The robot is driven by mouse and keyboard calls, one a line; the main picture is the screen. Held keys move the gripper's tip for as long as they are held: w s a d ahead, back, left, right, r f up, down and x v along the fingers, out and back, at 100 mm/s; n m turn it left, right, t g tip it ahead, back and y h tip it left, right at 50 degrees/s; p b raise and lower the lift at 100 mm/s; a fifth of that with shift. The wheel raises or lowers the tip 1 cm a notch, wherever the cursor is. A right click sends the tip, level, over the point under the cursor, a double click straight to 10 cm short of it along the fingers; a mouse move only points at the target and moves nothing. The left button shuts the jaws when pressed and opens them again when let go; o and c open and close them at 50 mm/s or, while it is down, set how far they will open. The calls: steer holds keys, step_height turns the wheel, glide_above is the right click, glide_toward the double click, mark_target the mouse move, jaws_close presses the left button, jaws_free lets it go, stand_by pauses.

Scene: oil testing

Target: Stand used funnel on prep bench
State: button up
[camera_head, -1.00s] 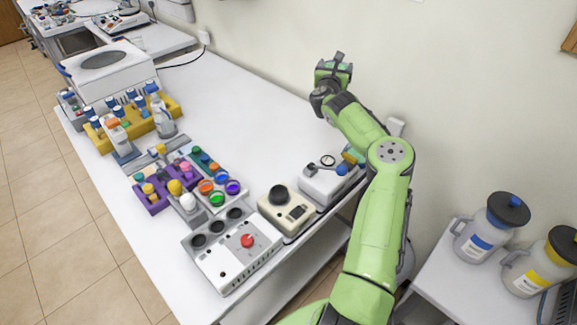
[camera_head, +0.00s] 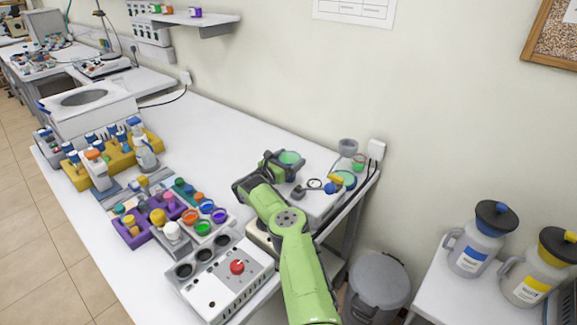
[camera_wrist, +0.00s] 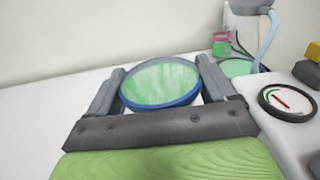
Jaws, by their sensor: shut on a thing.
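The funnel (camera_head: 289,158) has a green-stained inside, and in the wrist view it shows a blue rim (camera_wrist: 160,84). My gripper (camera_head: 279,168) is shut on the funnel, with one finger on each side of it. The funnel's mouth faces up. Its lower part is hidden by my gripper, so I cannot tell whether it touches the bench. The white bench (camera_head: 215,130) lies below and behind it, with bare top to the left of my gripper.
Right of my gripper stand a white device with a round gauge (camera_wrist: 287,102), a grey-topped bottle (camera_head: 347,147) and a green dish (camera_wrist: 237,67). A purple rack (camera_head: 135,232) and a red-knobbed box (camera_head: 220,275) are in front. The wall is close behind.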

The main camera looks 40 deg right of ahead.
steer(key=shift+f, duration=0.55)
steer(key=shift+f, duration=0.1)
steer(key=shift+f, duration=0.15)
steer(key=o, duration=0.9)
